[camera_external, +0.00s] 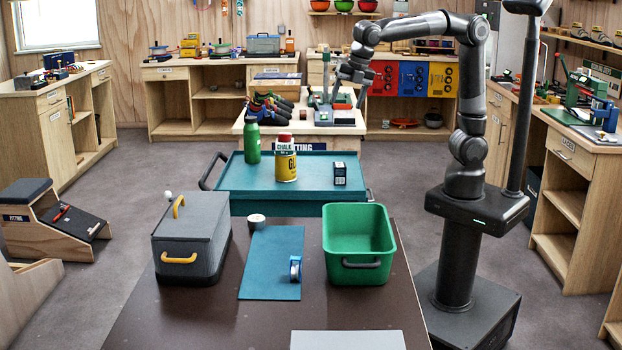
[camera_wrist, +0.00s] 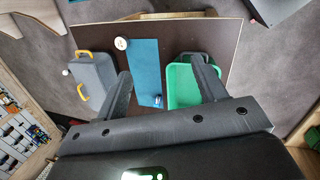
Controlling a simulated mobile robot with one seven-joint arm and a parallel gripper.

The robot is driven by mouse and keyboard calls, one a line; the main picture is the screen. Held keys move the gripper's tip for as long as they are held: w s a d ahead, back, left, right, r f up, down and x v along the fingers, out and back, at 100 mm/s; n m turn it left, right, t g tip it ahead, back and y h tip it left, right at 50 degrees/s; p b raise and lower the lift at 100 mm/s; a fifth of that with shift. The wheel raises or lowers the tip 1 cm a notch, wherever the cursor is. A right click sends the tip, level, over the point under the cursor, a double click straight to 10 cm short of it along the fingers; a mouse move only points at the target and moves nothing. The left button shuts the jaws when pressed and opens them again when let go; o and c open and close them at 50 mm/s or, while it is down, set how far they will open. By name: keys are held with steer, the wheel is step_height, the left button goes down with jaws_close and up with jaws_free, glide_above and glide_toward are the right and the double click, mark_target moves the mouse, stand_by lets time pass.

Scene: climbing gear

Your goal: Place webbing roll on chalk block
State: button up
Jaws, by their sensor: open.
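A small blue roll with a pale centre (camera_external: 295,268), which looks like the webbing roll, stands on the blue mat (camera_external: 262,262) on the front table. It also shows in the wrist view (camera_wrist: 157,101). A small dark box with white print (camera_external: 340,174) stands on the teal cart; it may be the chalk block, but I cannot tell for sure. My gripper (camera_external: 345,82) is raised at the back, well away from both. In the wrist view my gripper (camera_wrist: 160,70) is open, with nothing visible between its fingers. The dark box is not visible there.
The grey toolbox (camera_external: 192,246) stands left of the mat and the green bin (camera_external: 358,262) right. A white round roll (camera_external: 257,221) sits at the mat's far end. The teal cart (camera_external: 230,178) also holds a green bottle (camera_external: 252,141) and a yellow can (camera_external: 286,163).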

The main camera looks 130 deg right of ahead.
steer(key=s+a+f+m+t+y, duration=0.1)
steer(key=s+a+f+m, duration=0.3)
steer(key=s+a, duration=0.5)
steer(key=s+a+f+m+t+y, duration=0.1)
steer(key=s+a+f+m+t, duration=0.2)
steer(key=s+a, duration=0.7)
steer(key=a+f+m, duration=0.1)
steer(key=f+m, duration=0.1)
steer(key=m, duration=0.2)
steer(key=shift+s+a+y, duration=0.25)
steer(key=shift+a+y, duration=0.05)
steer(key=shift+y, duration=0.1)
